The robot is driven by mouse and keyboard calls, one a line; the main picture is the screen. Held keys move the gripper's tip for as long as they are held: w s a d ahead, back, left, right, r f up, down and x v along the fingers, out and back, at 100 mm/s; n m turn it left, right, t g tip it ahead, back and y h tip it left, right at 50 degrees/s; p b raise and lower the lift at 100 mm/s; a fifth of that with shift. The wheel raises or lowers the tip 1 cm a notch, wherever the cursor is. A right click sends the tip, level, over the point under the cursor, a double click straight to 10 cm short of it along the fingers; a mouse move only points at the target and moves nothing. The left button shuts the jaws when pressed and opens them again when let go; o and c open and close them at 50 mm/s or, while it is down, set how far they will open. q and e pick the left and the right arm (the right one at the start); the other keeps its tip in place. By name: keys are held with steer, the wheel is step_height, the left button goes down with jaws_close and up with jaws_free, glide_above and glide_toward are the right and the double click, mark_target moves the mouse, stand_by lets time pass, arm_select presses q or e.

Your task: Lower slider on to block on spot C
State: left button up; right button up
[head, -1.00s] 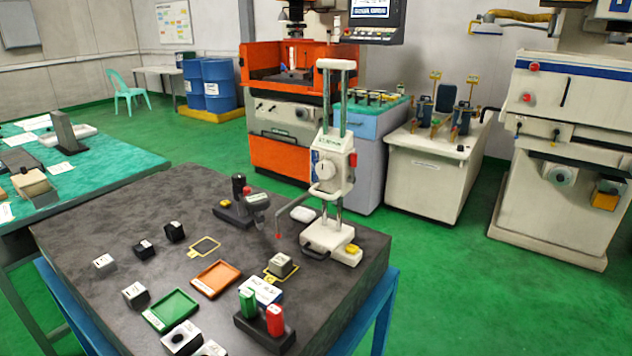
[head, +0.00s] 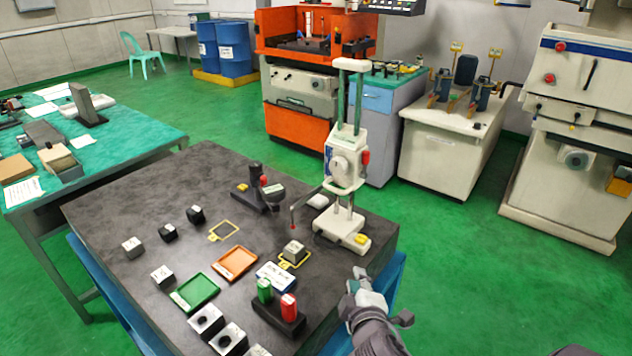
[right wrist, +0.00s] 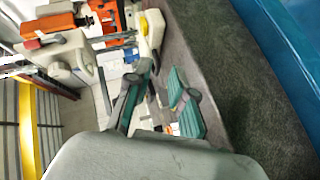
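The height gauge stands at the right of the dark table, its pale slider (head: 343,162) on two upright columns, with a red knob (head: 365,157) on the slider's right side. A bent probe arm (head: 305,203) reaches left from it and ends in a small red tip (head: 292,232). A small grey block (head: 293,251) sits on the yellow-outlined spot C (head: 283,264); the tip appears above it, with a gap. My right gripper (head: 356,282) is near the table's right edge, in front of the gauge base. Its green-padded fingers (right wrist: 158,100) are apart and empty in the right wrist view. My left gripper is out of view.
Left of the block are an orange tray (head: 233,262), a green tray (head: 194,292) and an empty yellow outline (head: 224,231). A holder with green and red cylinders (head: 278,317) stands at the front. A dark stand (head: 258,190) is behind. Several small blocks lie left.

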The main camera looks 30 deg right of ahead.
mark_target(333, 189)
steer(key=w+r+n+t, duration=0.5)
steer(key=r+n, duration=0.2)
steer(key=r, duration=0.2)
steer(key=shift+h, duration=0.3)
steer(key=shift+r+p+x, duration=0.15)
steer(key=shift+p+x, duration=0.85)
steer(key=shift+x, duration=2.55)
steer(key=shift+r+p+x, duration=0.1)
steer(key=shift+p+x, duration=0.85)
steer(key=shift+x, duration=2.65)
steer(key=shift+a, duration=0.1)
jaws_close()
